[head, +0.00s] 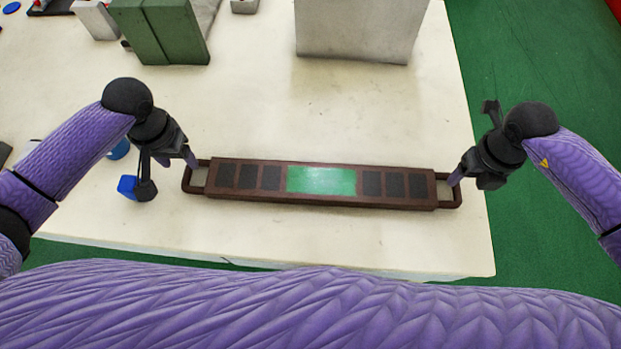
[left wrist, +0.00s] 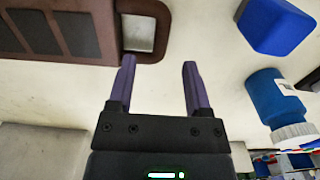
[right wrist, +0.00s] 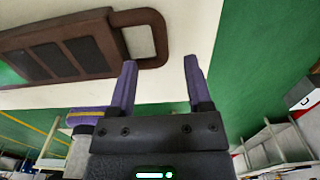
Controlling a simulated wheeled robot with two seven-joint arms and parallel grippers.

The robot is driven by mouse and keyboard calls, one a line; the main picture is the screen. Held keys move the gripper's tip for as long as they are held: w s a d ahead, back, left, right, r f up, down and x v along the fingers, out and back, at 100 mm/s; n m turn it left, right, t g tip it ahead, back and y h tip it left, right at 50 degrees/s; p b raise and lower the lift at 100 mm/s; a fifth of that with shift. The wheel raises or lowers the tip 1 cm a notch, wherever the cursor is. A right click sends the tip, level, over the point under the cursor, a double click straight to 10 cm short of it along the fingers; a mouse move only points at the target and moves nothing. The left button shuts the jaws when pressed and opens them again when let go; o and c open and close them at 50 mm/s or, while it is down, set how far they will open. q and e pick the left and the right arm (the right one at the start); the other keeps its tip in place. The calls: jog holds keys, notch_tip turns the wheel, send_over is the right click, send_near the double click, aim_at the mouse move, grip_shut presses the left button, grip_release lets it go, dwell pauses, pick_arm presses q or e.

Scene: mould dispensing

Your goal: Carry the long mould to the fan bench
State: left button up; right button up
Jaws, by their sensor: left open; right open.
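The long mould (head: 272,193) lies flat on the cream table, a dark brown bar with dark square cavities, a green panel in its middle and a loop handle at each end. My left gripper (head: 192,162) is open at its left handle. In the left wrist view the open fingers (left wrist: 158,65) point at the handle (left wrist: 145,36), with one fingertip by its bar. My right gripper (head: 456,180) is open at the right handle. In the right wrist view its fingers (right wrist: 160,65) are apart, one close to the handle bar (right wrist: 160,40). Neither grips it.
A blue block (head: 127,186) and a blue bottle (left wrist: 262,95) are beside my left gripper. A grey block (head: 355,30) and a green box (head: 160,30) stand at the back. The table (head: 270,120) is clear behind the mould. Green floor lies right of the table.

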aim_at(187, 171)
pick_arm(q)
notch_tip(187, 171, down, 5)
jog(key=shift+r, duration=0.1)
pick_arm(e)
notch_tip(187, 171, down, 5)
jog(key=shift+r, duration=0.1)
pick_arm(q)
grip_shut()
pick_arm(e)
grip_shut()
pick_arm(q)
jog(key=shift+w+r, duration=0.1)
pick_arm(e)
jog(key=shift+w+r, duration=0.1)
dwell(0.8)
